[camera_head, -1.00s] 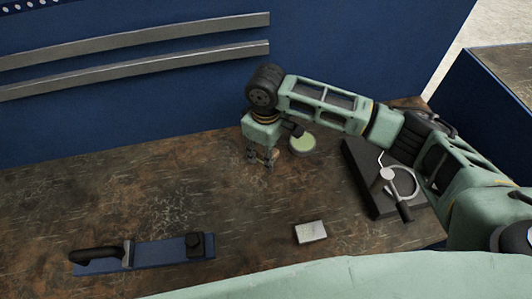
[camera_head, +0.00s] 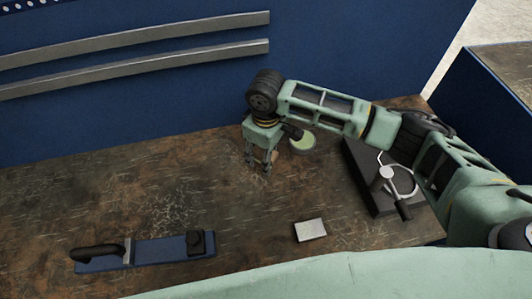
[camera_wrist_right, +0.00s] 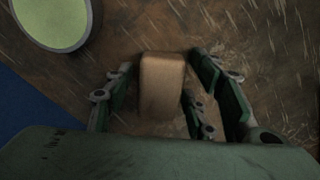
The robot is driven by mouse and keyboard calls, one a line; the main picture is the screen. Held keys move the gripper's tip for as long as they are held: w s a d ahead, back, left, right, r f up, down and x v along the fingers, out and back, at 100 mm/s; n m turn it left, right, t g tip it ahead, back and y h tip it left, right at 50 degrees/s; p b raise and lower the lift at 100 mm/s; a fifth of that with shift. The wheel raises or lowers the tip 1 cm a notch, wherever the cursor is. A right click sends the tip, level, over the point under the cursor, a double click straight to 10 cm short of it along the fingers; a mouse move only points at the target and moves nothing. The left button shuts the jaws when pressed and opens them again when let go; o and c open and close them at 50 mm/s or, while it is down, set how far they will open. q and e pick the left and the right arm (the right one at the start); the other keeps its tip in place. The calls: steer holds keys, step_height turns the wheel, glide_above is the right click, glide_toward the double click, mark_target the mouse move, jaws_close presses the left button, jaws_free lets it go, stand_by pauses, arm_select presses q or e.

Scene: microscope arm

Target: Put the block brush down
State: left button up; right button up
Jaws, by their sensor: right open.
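The block brush (camera_wrist_right: 162,85) is a tan, rounded block in the right wrist view. It appears to rest on the worn brown workbench, between my right gripper's spread fingers. Gaps show between the block and the fingers on both sides. My right gripper (camera_head: 261,161) points down near the back of the bench in the head view, and it also shows in the wrist view (camera_wrist_right: 162,75). It is open. In the head view the brush is small and mostly hidden by the fingers. My left gripper is not in view.
A round pale-green dish (camera_head: 303,145) stands just right of the gripper. A black stand with a metal arm (camera_head: 371,192) is farther right. A small pale box (camera_head: 310,230) lies in front. A blue tool with a black handle (camera_head: 160,252) lies front left.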

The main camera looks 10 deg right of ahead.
step_height(320, 180, up, 12)
steer(key=b, duration=0.2)
steer(key=shift+r, duration=0.15)
stand_by(0.6)
